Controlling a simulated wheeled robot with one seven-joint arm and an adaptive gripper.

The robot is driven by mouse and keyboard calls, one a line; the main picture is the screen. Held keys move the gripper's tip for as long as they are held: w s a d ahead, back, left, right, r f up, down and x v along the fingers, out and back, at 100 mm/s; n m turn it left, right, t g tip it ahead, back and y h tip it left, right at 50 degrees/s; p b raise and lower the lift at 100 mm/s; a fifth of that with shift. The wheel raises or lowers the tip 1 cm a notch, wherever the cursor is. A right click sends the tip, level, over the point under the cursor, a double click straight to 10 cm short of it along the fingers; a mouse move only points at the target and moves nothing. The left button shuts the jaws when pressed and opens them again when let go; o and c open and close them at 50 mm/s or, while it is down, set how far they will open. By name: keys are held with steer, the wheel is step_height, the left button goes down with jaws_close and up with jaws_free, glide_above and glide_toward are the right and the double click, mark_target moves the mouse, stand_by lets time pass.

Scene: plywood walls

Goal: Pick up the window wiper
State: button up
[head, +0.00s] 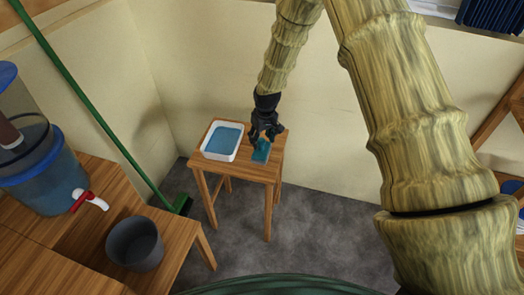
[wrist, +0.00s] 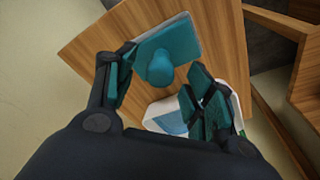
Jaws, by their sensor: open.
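The window wiper (head: 261,153) is a teal flat piece lying near the right side of a small wooden stool. In the wrist view its flat plate (wrist: 178,38) has a round teal handle (wrist: 160,68) pointing toward the camera. My gripper (head: 266,133) is right over the wiper in the head view and hides part of it. In the wrist view my gripper (wrist: 162,85) is open, with one finger left of the handle and the other to its right and lower. I see no clear contact with the handle.
The wooden stool (head: 247,172) also holds a white tray (head: 220,159) with blue inside, left of the wiper. A wooden table (head: 185,242) with a grey bucket (head: 135,243) and a water dispenser (head: 48,180) stands at left. A green broom (head: 90,108) leans by the wall.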

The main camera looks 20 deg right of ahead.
steer(key=shift+w+f, duration=0.15)
steer(key=shift+f, duration=0.65)
jaws_close()
steer(key=shift+r, duration=0.85)
step_height(320, 180, up, 2)
steer(key=shift+r+b, duration=0.1)
steer(key=shift+b, duration=0.2)
steer(key=s+a, duration=0.2)
steer(key=s, duration=0.5)
steer(key=s+a+r+b, duration=0.1)
steer(key=s, duration=0.7)
steer(key=shift+s+a+b, duration=0.3)
steer(key=shift+a, duration=0.05)
